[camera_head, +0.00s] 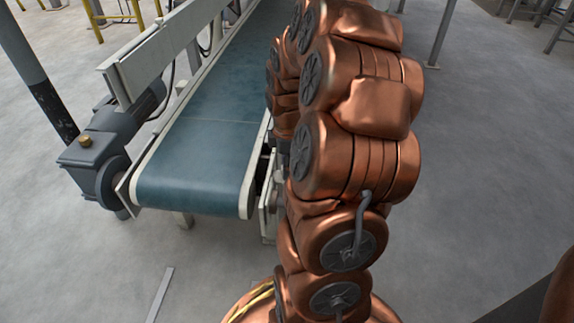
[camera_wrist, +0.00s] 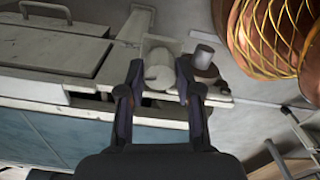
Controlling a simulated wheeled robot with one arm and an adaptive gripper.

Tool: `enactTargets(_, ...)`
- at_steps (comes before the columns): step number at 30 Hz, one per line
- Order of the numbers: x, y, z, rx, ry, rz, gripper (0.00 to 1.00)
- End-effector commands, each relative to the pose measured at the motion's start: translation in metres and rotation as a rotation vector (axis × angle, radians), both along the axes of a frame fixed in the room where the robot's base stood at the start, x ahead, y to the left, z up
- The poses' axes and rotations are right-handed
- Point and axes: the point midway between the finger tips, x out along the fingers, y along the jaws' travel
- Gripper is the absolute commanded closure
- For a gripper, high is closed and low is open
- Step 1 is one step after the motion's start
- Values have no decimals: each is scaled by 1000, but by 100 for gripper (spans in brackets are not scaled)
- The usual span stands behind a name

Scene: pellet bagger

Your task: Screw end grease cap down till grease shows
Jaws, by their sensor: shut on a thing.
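In the wrist view my gripper (camera_wrist: 160,72) has its two dark fingers on either side of a pale round cap (camera_wrist: 158,77), which I take to be the grease cap, and it is shut on it. The cap sits against the light-coloured frame at the conveyor's edge. No grease can be made out around it at this size. In the head view my copper-coloured arm hides the gripper and the cap.
A blue-green conveyor belt (camera_head: 200,160) runs beside my arm. A grey motor and gearbox (camera_head: 92,165) stand at its left end. In the wrist view a grey cylinder (camera_wrist: 203,57) is just right of the fingers. Floor (camera_head: 480,170) to the right is clear.

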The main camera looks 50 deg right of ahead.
Motion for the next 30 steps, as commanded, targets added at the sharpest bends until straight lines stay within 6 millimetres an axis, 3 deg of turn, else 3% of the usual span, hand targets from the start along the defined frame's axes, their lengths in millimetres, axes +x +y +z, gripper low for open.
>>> enactTargets(8, 0, 0, 0, 1, 1, 0, 100)
enactTargets(20, -1, 1, 3, 3, 5, -88, 100)
enactTargets(30, -2, 0, 5, 2, 6, -365, 100)
